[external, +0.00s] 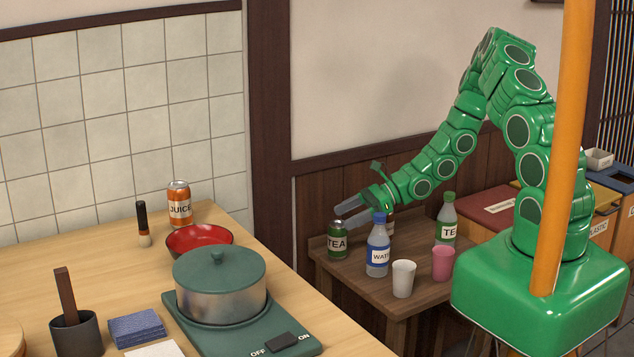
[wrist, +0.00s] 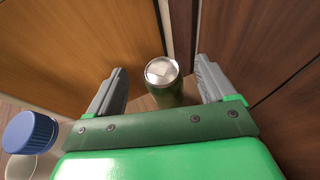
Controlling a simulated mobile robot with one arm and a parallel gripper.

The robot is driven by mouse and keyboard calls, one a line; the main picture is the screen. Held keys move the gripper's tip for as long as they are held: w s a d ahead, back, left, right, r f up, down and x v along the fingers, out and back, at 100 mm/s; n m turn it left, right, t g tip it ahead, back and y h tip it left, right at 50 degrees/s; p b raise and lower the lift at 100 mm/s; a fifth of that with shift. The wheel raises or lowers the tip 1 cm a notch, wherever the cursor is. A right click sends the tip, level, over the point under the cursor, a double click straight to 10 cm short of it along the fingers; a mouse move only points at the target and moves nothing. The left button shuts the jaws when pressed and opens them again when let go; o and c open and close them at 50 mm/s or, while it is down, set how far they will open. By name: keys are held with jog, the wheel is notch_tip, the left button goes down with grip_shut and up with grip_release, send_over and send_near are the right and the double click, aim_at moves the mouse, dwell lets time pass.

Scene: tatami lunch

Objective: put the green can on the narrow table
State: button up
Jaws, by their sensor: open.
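The green can (external: 337,241), labelled TEA, stands upright at the back left end of the small dark wood table (external: 351,281), which looks like the narrow table. My gripper (external: 346,212) is open at the top of this can, reaching in from the right. In the wrist view the green can (wrist: 164,88) with its silver lid shows between the two spread fingers of my gripper (wrist: 163,82), with a gap on each side. The fingers are not closed on it.
A water bottle (external: 377,247), a white cup (external: 403,279), a pink cup (external: 443,263) and a green-capped tea bottle (external: 447,218) share the dark table. The bottle's blue cap (wrist: 30,132) is close by my gripper. The light counter (external: 80,228) holds a pot (external: 220,290) and a juice can (external: 179,206).

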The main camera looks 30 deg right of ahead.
jog(key=shift+r, duration=2.1)
jog(key=s+a+r+n+g+h, duration=0.1)
jog(key=s+a+r+n+g, duration=0.2)
jog(key=s+r+n, duration=0.6)
jog(key=s+a+r+n+g+h, duration=0.1)
jog(key=s+a+r+n+g, duration=0.35)
jog(key=r, duration=0.65)
jog(key=s+d+r+n+h, duration=0.2)
jog(key=s+d+r+h, duration=0.1)
jog(key=s+d, duration=0.4)
jog(key=s+d+r+n+t+h, duration=0.1)
jog(key=s+d+r+n+h, duration=0.2)
jog(key=s+d, duration=0.4)
jog(key=s+d+r+n+h, duration=0.3)
jog(key=s+d+h, duration=0.2)
jog(key=s, duration=0.4)
jog(key=shift+s+d, duration=0.15)
jog(key=shift+d, duration=0.75)
